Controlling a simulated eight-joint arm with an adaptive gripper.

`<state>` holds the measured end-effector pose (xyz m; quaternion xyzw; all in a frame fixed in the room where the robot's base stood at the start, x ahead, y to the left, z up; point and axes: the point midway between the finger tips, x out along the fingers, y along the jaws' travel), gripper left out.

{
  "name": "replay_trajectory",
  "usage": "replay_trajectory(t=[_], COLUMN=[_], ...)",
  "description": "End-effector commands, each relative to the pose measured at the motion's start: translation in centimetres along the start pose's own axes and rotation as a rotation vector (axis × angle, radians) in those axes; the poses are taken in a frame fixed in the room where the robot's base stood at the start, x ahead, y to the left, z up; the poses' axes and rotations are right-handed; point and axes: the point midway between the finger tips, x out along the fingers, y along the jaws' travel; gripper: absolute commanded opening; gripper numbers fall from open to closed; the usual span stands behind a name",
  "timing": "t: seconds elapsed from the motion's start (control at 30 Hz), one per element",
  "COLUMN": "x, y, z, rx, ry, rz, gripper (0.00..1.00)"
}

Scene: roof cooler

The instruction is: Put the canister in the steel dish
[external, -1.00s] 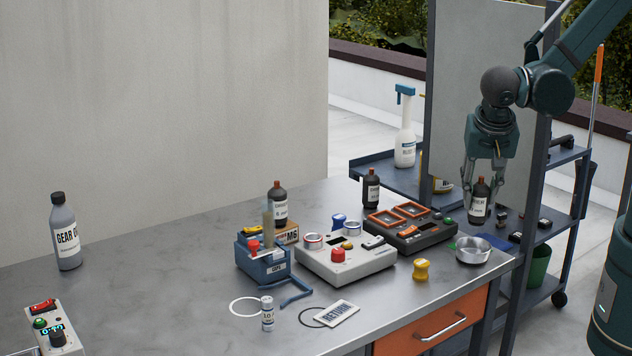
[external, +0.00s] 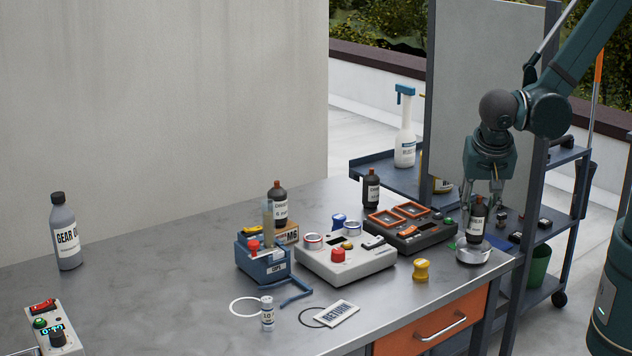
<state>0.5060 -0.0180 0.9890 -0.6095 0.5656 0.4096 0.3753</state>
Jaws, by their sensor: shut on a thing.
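The dark brown canister (external: 477,219), bottle-shaped with a white label, is upright at the right of the external view. My gripper (external: 480,204) points down and is shut on its upper part. The shallow round steel dish (external: 474,257) sits near the table's right corner. The canister's lower end is at the dish's opening in the picture, overlapping its far rim. I cannot tell whether its base touches the dish floor.
Similar dark bottles stand on the table behind (external: 371,188) and at the blue caddy (external: 263,264). A yellow knob-like piece (external: 421,270) is left of the dish. A dark control box (external: 413,232) lies behind it. A blue cart (external: 548,235) stands beyond the table edge.

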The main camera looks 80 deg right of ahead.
Motion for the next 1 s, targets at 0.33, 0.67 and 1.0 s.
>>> replay_trajectory(t=[0.33,0.67,1.0], x=[2.8,3.4,3.7], y=[-0.1,0.0,0.0], z=[1.1,1.4,1.5], rx=[0.000,0.000,0.000], ry=[0.000,0.000,0.000], rz=[0.000,0.000,0.000], gripper=[0.12,0.12,0.32])
